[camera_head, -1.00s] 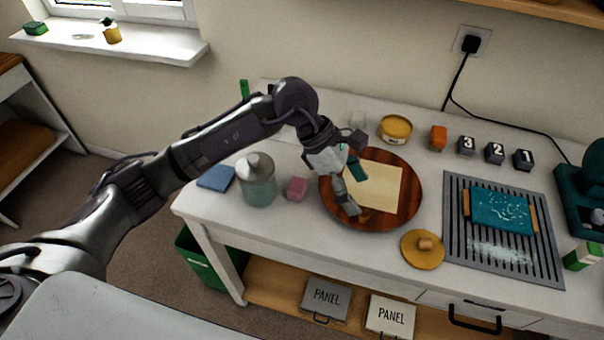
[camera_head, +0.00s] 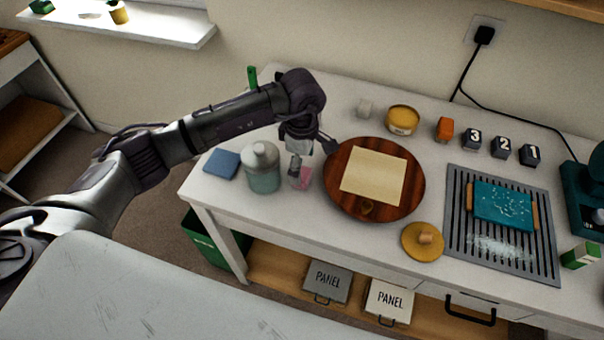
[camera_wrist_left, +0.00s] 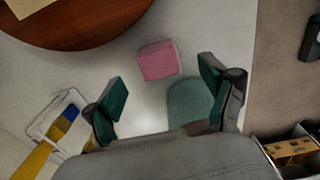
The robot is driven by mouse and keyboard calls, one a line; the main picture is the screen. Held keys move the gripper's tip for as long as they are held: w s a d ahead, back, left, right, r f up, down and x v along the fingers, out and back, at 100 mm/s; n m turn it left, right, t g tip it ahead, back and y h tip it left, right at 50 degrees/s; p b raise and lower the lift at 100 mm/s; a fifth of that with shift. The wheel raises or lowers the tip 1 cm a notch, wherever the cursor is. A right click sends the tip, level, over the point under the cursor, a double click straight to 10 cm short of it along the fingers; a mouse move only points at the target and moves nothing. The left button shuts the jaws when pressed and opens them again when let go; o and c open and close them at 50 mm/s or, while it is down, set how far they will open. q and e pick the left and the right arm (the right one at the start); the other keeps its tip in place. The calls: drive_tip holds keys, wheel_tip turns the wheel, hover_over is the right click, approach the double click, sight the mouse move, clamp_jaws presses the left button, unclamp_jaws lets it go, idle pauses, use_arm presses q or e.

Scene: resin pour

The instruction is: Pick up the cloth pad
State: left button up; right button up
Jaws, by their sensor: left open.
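A small pink block-like pad (camera_head: 303,181) lies on the white table between the jar and the round wooden board. A flat blue square pad (camera_head: 221,164) lies left of the jar. I cannot tell for certain which of the two is the cloth pad. My left gripper (camera_head: 310,160) is open and empty, above the pink pad, and partly covers it. In the left wrist view the pink pad (camera_wrist_left: 158,60) shows beyond the open fingertips (camera_wrist_left: 163,95), apart from both. The blue pad is not clear there. My right gripper is not in view.
The jar (camera_head: 262,170) with teal contents stands close left of the pink pad. The round wooden board (camera_head: 333,192) with a cream sheet (camera_head: 374,176) is close on its right. A yellow lid (camera_head: 423,240) and a grey rack (camera_head: 497,262) stand further right. The table's front edge is near.

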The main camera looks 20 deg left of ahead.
sight(302, 173)
use_arm(q)
wheel_tip(302, 173, down, 4)
drive_tip(key=shift+r+p, duration=0.15)
drive_tip(key=shift+p, duration=0.8)
drive_tip(key=shift+w+f, duration=0.1)
drive_tip(key=shift+f, duration=0.4)
drive_tip(key=c, duration=1.1)
drive_tip(key=shift+r, duration=0.15)
drive_tip(key=shift+c, duration=0.2)
drive_tip(key=shift+r, duration=0.2)
drive_tip(key=r+b, duration=0.2)
drive_tip(key=r, duration=0.1)
drive_tip(key=shift+d+r, duration=0.25)
drive_tip(key=shift+d, duration=0.1)
drive_tip(key=d+r+b, duration=0.1)
drive_tip(key=d+r, duration=0.1)
drive_tip(key=d, duration=0.1)
drive_tip(key=d+r+b, duration=0.2)
drive_tip(key=d, duration=0.1)
drive_tip(key=d+r+b, duration=0.1)
drive_tip(key=d+r, duration=0.1)
drive_tip(key=d, duration=0.2)
drive_tip(key=shift+w, duration=0.15)
drive_tip(key=shift+d+r, duration=0.4)
drive_tip(key=shift+d, duration=0.1)
